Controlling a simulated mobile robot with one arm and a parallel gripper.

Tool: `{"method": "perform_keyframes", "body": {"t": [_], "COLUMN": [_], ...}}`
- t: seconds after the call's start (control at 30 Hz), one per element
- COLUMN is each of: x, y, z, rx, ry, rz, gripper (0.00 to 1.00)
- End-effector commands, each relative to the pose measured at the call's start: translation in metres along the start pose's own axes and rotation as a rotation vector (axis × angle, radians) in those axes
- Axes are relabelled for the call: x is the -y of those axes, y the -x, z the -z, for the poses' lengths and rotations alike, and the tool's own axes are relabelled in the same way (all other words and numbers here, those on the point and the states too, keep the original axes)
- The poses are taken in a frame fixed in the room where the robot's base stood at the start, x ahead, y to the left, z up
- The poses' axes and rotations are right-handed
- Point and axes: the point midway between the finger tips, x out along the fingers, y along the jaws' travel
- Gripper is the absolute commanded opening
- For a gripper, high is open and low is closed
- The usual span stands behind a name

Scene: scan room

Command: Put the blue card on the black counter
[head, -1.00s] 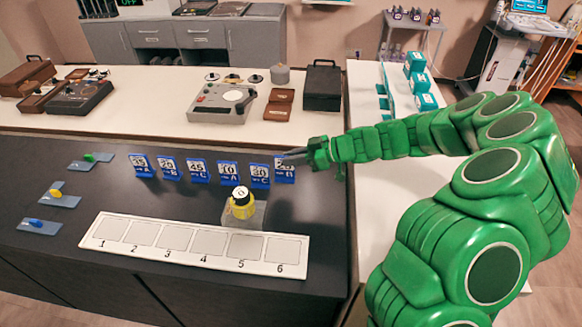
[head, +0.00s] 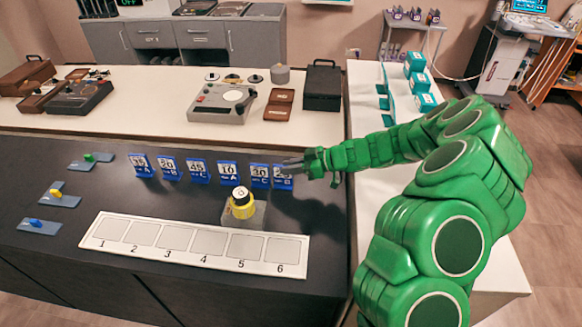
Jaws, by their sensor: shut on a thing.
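Several blue-and-white numbered cards stand upright in a row on the black counter (head: 60,205). The leftmost card (head: 141,166) and the card marked 10 (head: 229,173) are clear of my gripper. My gripper (head: 288,164) reaches in from the right and is shut on the rightmost blue card (head: 284,181), at its upper part. The fingers hide much of that card's face. Its lower edge is at or close to the counter top; I cannot tell if it touches.
A white board with squares numbered 1 to 6 (head: 88,240) lies in front of the cards. Three grey plates with coloured pieces lie left. A white table (head: 160,95) with devices is behind.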

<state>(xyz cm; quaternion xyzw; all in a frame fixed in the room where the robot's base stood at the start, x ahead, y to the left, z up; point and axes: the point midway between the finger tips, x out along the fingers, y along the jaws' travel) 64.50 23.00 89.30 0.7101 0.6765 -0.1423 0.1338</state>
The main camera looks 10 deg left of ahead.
Motion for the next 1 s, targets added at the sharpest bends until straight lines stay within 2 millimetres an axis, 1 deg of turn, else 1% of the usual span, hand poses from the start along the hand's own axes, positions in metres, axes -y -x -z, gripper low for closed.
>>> {"method": "perform_keyframes", "body": {"t": [0.33,0.37,0.5,0.9,1.0], "x": [0.000,0.000,0.000,0.000,-0.001], "y": [-0.001,-0.001,-0.001,0.001,0.012], "z": [-0.002,-0.003,-0.002,0.000,0.001], "rx": [-0.001,-0.001,-0.001,0.000,-0.002], "ry": [-0.001,-0.001,-0.001,-0.001,-0.001], "rz": [-0.001,-0.001,-0.001,0.000,-0.003], "gripper": [0.00,0.19,0.41,0.42,0.42]}}
